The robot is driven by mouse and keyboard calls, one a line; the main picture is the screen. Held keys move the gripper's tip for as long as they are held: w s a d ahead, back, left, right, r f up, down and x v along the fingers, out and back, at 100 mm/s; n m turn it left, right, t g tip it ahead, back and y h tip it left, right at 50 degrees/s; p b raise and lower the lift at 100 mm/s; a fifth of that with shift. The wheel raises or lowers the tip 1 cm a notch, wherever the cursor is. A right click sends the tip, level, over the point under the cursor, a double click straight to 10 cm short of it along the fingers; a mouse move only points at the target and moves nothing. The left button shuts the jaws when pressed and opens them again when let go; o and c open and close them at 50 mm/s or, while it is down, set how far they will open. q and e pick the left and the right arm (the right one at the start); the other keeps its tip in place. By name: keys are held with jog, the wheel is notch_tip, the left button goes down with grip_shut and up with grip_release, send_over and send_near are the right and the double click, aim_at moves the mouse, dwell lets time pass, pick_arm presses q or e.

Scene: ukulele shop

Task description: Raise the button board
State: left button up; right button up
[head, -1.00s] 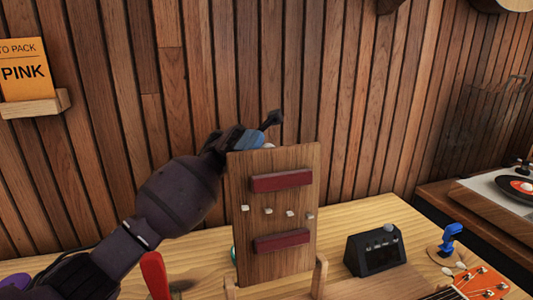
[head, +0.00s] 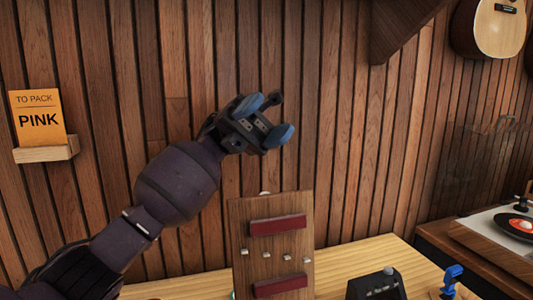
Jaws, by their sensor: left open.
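The button board (head: 241,225) is a brown wooden panel standing upright on the table. Two dark red bars cross it, with a row of several small pale knobs between them. Its lower end is cut off by the bottom of the head view. My left gripper (head: 262,120) is open and empty, above the board's top edge and apart from it, in front of the slatted wall. Its blue finger pads show clearly. A small pale thing peeks over the board's top edge; most of it is hidden. My right gripper is out of view.
A black box with knobs (head: 376,284) and a blue clamp-like item (head: 452,278) stand right of the board on the wooden table (head: 340,262). A "PINK" card (head: 38,120) sits on a small wall shelf. A turntable (head: 515,228) is at the far right.

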pick_arm(q)
notch_tip(320, 180, up, 6)
jog(key=shift+r, duration=0.25)
dwell(0.5)
